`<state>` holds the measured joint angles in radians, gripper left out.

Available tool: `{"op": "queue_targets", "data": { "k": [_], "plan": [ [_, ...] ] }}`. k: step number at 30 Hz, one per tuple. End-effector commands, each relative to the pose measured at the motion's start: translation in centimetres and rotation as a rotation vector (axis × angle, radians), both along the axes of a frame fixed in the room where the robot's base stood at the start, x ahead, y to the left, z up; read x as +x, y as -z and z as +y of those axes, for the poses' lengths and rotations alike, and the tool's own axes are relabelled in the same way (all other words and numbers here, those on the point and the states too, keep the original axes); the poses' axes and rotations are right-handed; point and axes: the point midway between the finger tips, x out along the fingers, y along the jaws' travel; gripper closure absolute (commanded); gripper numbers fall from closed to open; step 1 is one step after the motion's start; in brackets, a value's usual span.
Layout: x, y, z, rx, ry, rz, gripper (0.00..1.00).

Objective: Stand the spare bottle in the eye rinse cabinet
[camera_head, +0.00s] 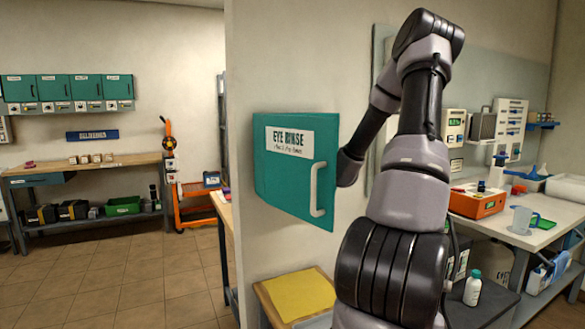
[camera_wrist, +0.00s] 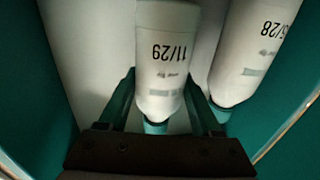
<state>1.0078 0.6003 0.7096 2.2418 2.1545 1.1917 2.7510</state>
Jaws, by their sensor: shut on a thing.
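The teal eye rinse cabinet (camera_head: 290,190) is on the wall in the head view, its door with a white handle facing me. My arm reaches behind this door, which hides my gripper there. In the wrist view, my gripper (camera_wrist: 162,112) is shut on a white bottle (camera_wrist: 165,55) marked 11/29, with a teal cap. Teal cabinet walls (camera_wrist: 30,90) surround it. A second white bottle (camera_wrist: 250,50), its label ending in 5/28, is close on the right. Another white bottle with a green cap (camera_head: 473,288) stands at lower right in the head view.
A yellow sheet (camera_head: 300,294) lies on a surface below the cabinet. A bench (camera_head: 545,238) with an orange device (camera_head: 477,202) and a jug (camera_head: 521,220) is at right. A workbench (camera_head: 85,168) stands at far left. Tiled floor is free at left.

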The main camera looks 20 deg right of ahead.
Motion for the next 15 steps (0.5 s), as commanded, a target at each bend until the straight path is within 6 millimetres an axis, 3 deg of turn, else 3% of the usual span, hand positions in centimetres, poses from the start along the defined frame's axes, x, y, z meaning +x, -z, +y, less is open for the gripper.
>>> {"op": "queue_targets", "data": {
  "k": [5, 15],
  "plan": [
    [0.3, 2.2, -1.4, 0.004, 0.010, 0.000, 1.00],
    [0.3, 2.4, -1.6, 0.001, 0.011, -0.001, 1.00]
  ]
}}
